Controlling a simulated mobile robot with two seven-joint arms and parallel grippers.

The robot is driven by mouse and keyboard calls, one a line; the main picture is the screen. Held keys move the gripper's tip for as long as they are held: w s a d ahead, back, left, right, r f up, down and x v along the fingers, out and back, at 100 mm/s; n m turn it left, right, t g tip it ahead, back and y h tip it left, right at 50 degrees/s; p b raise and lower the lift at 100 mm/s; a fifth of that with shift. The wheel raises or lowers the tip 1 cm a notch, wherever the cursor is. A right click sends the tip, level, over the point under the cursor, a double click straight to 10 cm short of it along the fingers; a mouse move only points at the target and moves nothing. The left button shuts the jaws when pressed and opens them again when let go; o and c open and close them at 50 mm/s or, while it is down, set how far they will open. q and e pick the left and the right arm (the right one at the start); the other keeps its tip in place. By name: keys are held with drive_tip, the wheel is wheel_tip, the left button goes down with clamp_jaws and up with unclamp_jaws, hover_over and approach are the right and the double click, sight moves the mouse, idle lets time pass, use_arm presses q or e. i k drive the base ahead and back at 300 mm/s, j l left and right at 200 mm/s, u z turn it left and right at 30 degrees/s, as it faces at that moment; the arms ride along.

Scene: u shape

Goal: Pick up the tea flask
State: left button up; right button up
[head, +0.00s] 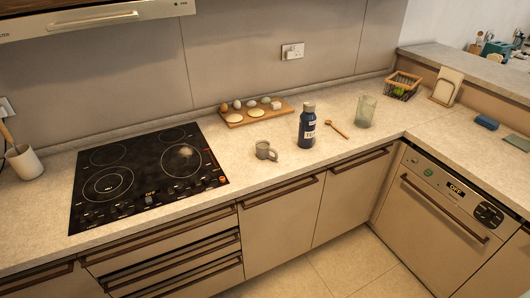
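The tea flask (307,126) is a dark blue bottle with a grey cap and a white label with lettering. It stands upright on the beige countertop (290,165), near the middle of the head view. A small grey mug (264,151) stands to its left, and a wooden spoon (337,129) lies just to its right. Neither of my grippers shows in the head view, and nothing touches the flask.
A wooden board (258,113) with eggs and flat round pieces lies behind the flask. A glass (365,111) stands to the right. A black cooktop (146,174) fills the left counter. A wire basket (401,85) sits in the corner. The counter's front strip is clear.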

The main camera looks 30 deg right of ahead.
sight(307, 124)
drive_tip(key=i+l+z, duration=0.1)
drive_tip(key=i+l, duration=0.55)
drive_tip(key=i, duration=0.2)
drive_tip(key=z, duration=0.05)
